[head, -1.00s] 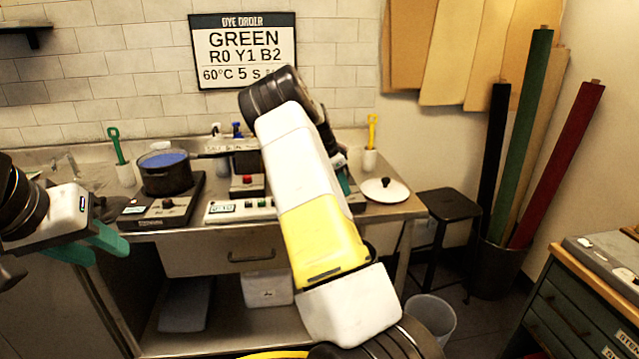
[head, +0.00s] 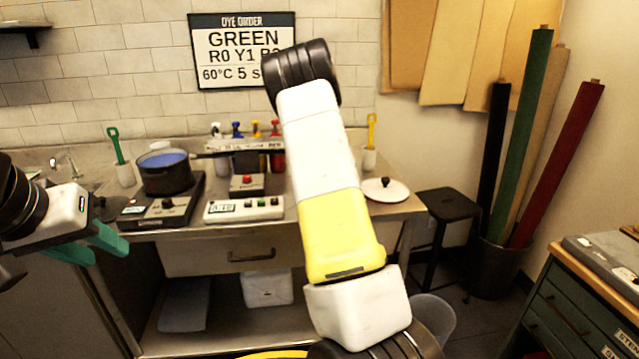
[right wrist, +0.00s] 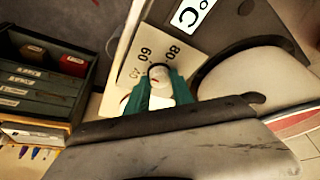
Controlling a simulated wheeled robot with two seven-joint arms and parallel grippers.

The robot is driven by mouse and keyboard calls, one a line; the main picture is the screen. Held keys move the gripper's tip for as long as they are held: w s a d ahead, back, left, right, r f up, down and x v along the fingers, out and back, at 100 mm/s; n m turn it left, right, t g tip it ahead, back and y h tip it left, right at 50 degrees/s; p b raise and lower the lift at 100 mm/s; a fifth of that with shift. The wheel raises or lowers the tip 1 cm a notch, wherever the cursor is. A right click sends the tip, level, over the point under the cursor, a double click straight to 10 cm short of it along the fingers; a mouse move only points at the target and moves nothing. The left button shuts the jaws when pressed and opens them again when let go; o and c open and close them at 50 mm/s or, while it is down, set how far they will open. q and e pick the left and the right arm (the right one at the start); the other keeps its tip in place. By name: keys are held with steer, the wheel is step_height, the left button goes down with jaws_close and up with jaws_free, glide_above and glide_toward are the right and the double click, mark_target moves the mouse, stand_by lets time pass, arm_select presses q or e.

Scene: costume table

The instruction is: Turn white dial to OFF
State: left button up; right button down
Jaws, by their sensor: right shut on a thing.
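The white dial (right wrist: 160,98) shows in the right wrist view, low between two green fingers. A pale plate (right wrist: 150,45) bearing the numbers 40, 60 and 80 lies around it. My right gripper (right wrist: 158,82) is shut on the dial, and its fingers cover the dial's sides. I cannot read where the dial points. In the head view my right arm hides this gripper and the dial. My left gripper (head: 97,246) is at the left of the head view, with its green fingers apart and nothing between them.
A pot (head: 165,177) of blue liquid stands on a hotplate (head: 185,195) on the metal table. A white button box (head: 243,210) and a red-button box (head: 248,186) sit beside it. A white lid (head: 386,191) lies at the table's right. A black stool (head: 440,205) stands beyond.

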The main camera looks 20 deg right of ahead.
steer(key=n, duration=0.2)
steer(key=n+t+y, duration=0.1)
steer(key=n, duration=0.1)
steer(key=shift+s+d+r, duration=0.1)
steer(key=shift+s+d, duration=0.05)
steer(key=shift+d, duration=0.05)
steer(key=n+y, duration=0.1)
steer(key=n, duration=0.1)
steer(key=n+t, duration=0.1)
steer(key=n, duration=0.2)
steer(key=shift+s+d+y, duration=0.1)
steer(key=shift+d+y, duration=0.05)
steer(key=shift+y, duration=0.25)
steer(key=n+y, duration=0.1)
steer(key=n, duration=0.1)
steer(key=n+y, duration=0.1)
steer(key=n, duration=0.2)
steer(key=shift+d, duration=0.2)
steer(key=shift+n+y, duration=0.7)
steer(key=shift+n, duration=1.5)
steer(key=c, duration=1.1)
jaws_free()
steer(key=v, duration=0.7)
steer(key=shift+r, duration=0.3)
